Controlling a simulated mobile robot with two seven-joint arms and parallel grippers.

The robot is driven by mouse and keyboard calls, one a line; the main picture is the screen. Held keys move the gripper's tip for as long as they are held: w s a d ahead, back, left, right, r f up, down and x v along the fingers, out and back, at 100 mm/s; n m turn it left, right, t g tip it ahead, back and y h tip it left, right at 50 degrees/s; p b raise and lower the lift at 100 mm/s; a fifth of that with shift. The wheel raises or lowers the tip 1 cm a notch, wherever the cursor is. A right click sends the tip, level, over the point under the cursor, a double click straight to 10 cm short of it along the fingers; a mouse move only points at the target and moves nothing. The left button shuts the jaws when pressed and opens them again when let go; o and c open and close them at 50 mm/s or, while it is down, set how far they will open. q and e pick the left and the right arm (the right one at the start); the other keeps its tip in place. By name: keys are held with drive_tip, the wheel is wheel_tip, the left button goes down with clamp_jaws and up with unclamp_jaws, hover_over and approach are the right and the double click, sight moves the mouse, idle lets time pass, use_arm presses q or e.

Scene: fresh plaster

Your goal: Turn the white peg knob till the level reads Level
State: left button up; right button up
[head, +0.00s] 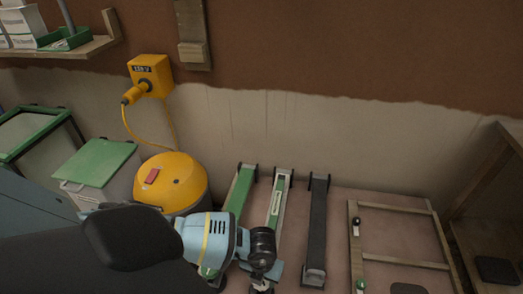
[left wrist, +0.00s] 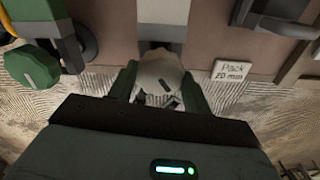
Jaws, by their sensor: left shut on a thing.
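The white peg knob (left wrist: 153,78) shows in the left wrist view, pale and rounded with a short dark mark on its face. My left gripper (left wrist: 156,92) has its green fingers on either side of the knob and is shut on it. In the head view my left gripper (head: 262,284) is at the bottom edge, near the lower end of the middle green-and-white bar (head: 277,203); the knob is mostly hidden there. No level reading can be made out in either view. My right gripper is not in view.
A green bar (head: 241,190) and a dark bar (head: 317,225) lie beside the middle one. A yellow drum (head: 180,180) stands left, a wooden frame (head: 400,265) right.

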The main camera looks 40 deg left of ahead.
use_arm(q)
drive_tip(key=m, duration=0.3)
drive_tip(key=shift+m, duration=0.3)
drive_tip(key=o, duration=1)
wheel_tip(320, 180, up, 7)
drive_tip(key=shift+r+p, duration=0.1)
drive_tip(key=shift+p, duration=0.95)
drive_tip(key=shift+r, duration=0.35)
